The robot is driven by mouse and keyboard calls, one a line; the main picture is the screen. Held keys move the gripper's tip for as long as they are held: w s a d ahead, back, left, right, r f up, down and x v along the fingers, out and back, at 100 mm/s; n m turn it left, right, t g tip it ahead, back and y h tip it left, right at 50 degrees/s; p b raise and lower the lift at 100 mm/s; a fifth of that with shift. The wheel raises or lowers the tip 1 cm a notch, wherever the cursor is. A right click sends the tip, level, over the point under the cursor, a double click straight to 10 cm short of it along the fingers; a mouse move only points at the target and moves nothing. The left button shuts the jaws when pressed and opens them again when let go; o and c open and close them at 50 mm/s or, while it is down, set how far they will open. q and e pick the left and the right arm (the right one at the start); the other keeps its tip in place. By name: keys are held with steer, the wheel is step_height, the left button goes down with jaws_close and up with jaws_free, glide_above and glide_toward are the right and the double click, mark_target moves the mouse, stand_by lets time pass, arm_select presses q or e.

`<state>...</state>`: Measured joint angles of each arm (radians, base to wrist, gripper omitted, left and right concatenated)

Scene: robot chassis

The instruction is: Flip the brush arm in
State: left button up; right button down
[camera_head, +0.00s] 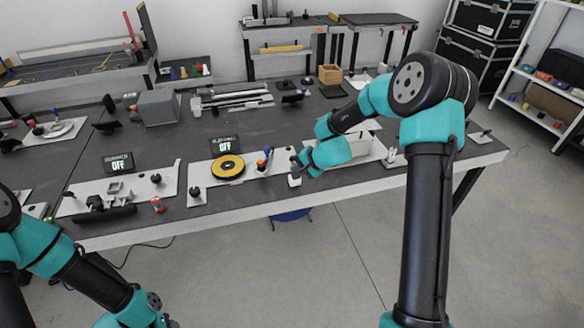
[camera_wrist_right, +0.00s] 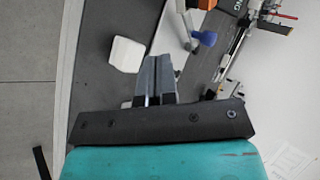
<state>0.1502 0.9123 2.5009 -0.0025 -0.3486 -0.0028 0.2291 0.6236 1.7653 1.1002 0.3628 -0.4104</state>
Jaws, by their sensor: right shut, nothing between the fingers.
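On the white plate stands a yellow disc with a dark centre (camera_head: 228,167). To its right is a small upright part with an orange top and blue lower piece (camera_head: 263,162); it may be the brush arm, but I cannot tell for sure. In the right wrist view a blue knob (camera_wrist_right: 204,38) with orange beside it shows to the upper right of my fingers. My right gripper (camera_head: 295,161) is shut and empty, to the right of that part and apart from it; its closed fingers (camera_wrist_right: 155,76) point over the bench. My left gripper is out of view; only its arm shows.
A white block (camera_head: 295,181) lies near the bench's front edge, and beside my fingers in the wrist view (camera_wrist_right: 126,54). A sign reading OFF (camera_head: 226,145) stands behind the disc. Another white plate with fittings (camera_head: 170,183) is to the left.

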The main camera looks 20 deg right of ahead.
steer(key=x, duration=0.8)
steer(key=w+a, duration=0.2)
steer(key=shift+w+f, duration=0.2)
steer(key=shift+w, duration=0.15)
steer(key=shift+w+a, duration=0.35)
steer(key=shift+a, duration=0.1)
